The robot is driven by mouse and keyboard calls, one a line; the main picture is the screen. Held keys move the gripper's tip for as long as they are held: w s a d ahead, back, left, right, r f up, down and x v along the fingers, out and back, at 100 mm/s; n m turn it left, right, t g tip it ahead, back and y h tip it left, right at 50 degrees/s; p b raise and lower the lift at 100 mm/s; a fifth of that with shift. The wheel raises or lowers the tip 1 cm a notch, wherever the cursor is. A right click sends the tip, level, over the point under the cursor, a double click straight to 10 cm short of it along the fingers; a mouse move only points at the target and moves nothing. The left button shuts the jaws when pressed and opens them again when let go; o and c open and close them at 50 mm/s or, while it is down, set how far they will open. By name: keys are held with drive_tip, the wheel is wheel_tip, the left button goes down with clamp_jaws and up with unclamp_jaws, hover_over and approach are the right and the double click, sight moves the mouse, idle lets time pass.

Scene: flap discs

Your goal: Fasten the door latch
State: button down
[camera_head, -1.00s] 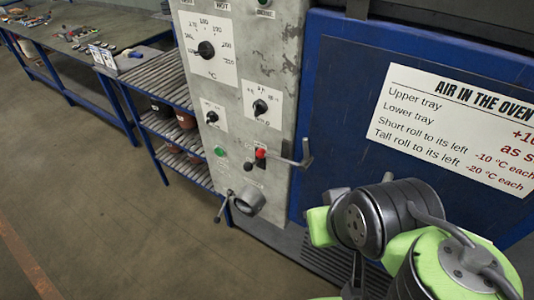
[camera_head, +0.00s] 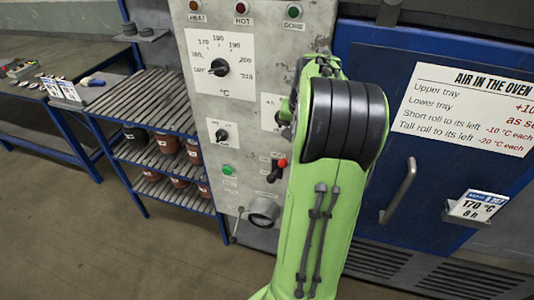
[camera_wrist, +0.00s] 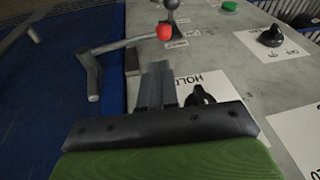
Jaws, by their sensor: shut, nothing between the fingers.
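The door latch is a grey bent lever with a red ball end. In the head view the red ball (camera_head: 282,162) shows just left of my arm, which hides most of the lever. My gripper (camera_wrist: 160,68) is shut and empty, its fingertips just short of the red ball in the wrist view. I cannot tell whether they touch the lever. The head view hides the fingertips.
The grey control panel (camera_head: 200,105) carries knobs, lamps and a green button (camera_head: 228,170). A grey door handle (camera_head: 400,190) and a 170 °C card (camera_head: 476,207) are on the blue door right of my arm. A slatted rack (camera_head: 150,100) with pots stands left. Floor at lower left is clear.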

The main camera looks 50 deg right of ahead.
sight(286, 160)
drive_tip(key=b+x, duration=0.1)
drive_tip(key=x, duration=0.9)
drive_tip(key=shift+f, duration=0.15)
